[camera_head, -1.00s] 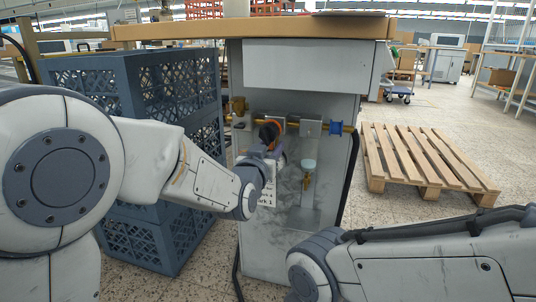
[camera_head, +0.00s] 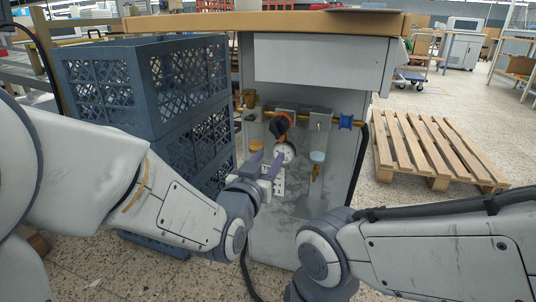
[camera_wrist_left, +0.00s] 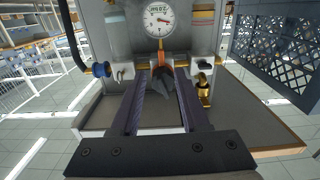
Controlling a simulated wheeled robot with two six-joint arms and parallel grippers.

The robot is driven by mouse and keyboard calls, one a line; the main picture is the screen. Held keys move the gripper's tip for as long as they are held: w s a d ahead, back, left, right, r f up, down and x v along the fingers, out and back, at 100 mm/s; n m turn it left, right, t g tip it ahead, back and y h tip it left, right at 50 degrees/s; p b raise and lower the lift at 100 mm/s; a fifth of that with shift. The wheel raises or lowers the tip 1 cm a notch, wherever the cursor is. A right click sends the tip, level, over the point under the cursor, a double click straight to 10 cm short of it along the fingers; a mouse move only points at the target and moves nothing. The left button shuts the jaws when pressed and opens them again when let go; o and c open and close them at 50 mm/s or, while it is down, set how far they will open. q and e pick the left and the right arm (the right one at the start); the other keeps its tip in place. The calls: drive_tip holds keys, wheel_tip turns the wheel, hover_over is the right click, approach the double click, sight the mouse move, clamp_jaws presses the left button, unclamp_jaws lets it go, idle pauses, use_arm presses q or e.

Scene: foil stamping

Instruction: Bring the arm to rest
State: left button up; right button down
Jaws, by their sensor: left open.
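My left gripper (camera_head: 265,166) is open and empty in the head view, in front of the grey panel and below the valve. The valve has a black and orange knob (camera_head: 279,126) above a round white gauge (camera_head: 284,153). In the left wrist view the scene looks upside down. There my open purple fingers (camera_wrist_left: 161,72) flank the dark knob (camera_wrist_left: 163,86) in the picture, with no clear contact, and the gauge (camera_wrist_left: 159,18) shows beyond them. My right arm crosses the lower right of the head view, but its gripper is out of view.
Stacked blue-grey crates (camera_head: 140,92) stand left of the grey cabinet (camera_head: 325,66). A yellow pipe with a blue fitting (camera_head: 346,122) runs along the cabinet, and a black hose (camera_head: 357,165) hangs at its right. A wooden pallet (camera_head: 430,150) lies on the floor at right.

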use_arm(q)
drive_tip(key=s+d+f+m+g+p, duration=0.1)
drive_tip(key=s+f+g+p, duration=0.2)
drive_tip(key=s+g, duration=0.25)
drive_tip(key=s+d+f+m+g+p, duration=0.1)
drive_tip(key=s+d+f+g+p, duration=0.1)
drive_tip(key=s+g+p, duration=0.35)
drive_tip(key=s+a+m+g+y+p, duration=0.1)
drive_tip(key=s+a+g+y, duration=0.2)
drive_tip(key=s, duration=0.6)
drive_tip(key=s+a+m+g+y+p, duration=0.1)
drive_tip(key=s+a+g+p, duration=0.2)
drive_tip(key=s, duration=0.5)
wheel_tip(320, 180, up, 38)
drive_tip(key=a+p, duration=0.1)
drive_tip(key=p, duration=3.5)
drive_tip(key=shift+s+a+y, duration=0.25)
drive_tip(key=shift+s+y, duration=0.05)
drive_tip(key=shift+a, duration=0.1)
